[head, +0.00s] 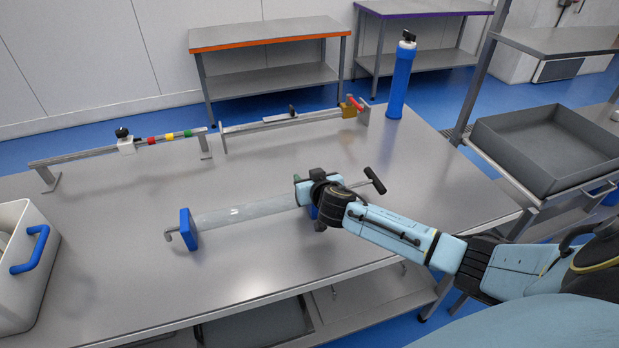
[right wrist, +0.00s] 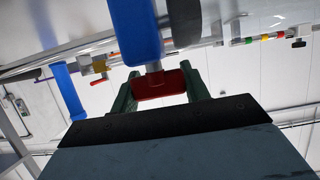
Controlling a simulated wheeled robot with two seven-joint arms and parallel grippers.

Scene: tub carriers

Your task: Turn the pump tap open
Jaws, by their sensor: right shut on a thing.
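The pump lies on the steel table: a clear tube (head: 245,213) with a blue end block (head: 188,229) at its left and a black T-handle (head: 375,180) at its right. My right gripper (head: 308,190) is at the pump's right end and hides most of that end's block in the head view. In the right wrist view, the green fingers of this gripper (right wrist: 160,88) are shut on the red tap handle (right wrist: 160,84). The handle sits on a short metal stem below a blue block (right wrist: 135,32). My left gripper is out of view.
A rail with a brass valve (head: 348,109) and a rail with coloured fittings (head: 170,137) stand behind the pump. A blue cylinder (head: 400,82) stands at the back right corner. A white tub (head: 22,285) with a blue handle is at the left.

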